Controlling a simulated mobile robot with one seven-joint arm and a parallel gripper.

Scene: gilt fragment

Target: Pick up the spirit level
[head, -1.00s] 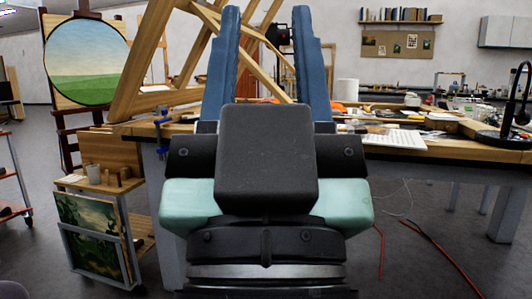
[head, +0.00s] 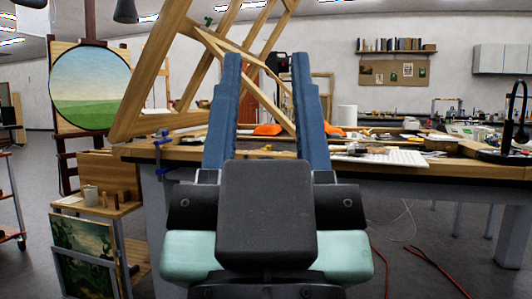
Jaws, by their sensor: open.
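My gripper (head: 266,58) is in the middle of the head view, its two blue fingers pointing up and spread wide apart. Nothing is between them that I can see them touching. Behind them is the long wooden workbench (head: 430,165) with many small items on it. I cannot pick out the spirit level for certain; the items are small, and my fingers and wrist hide part of the bench.
A large slanted wooden frame (head: 150,128) rises from the bench's left end, behind the fingers. A small wooden shelf unit (head: 105,207) stands left on the open floor.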

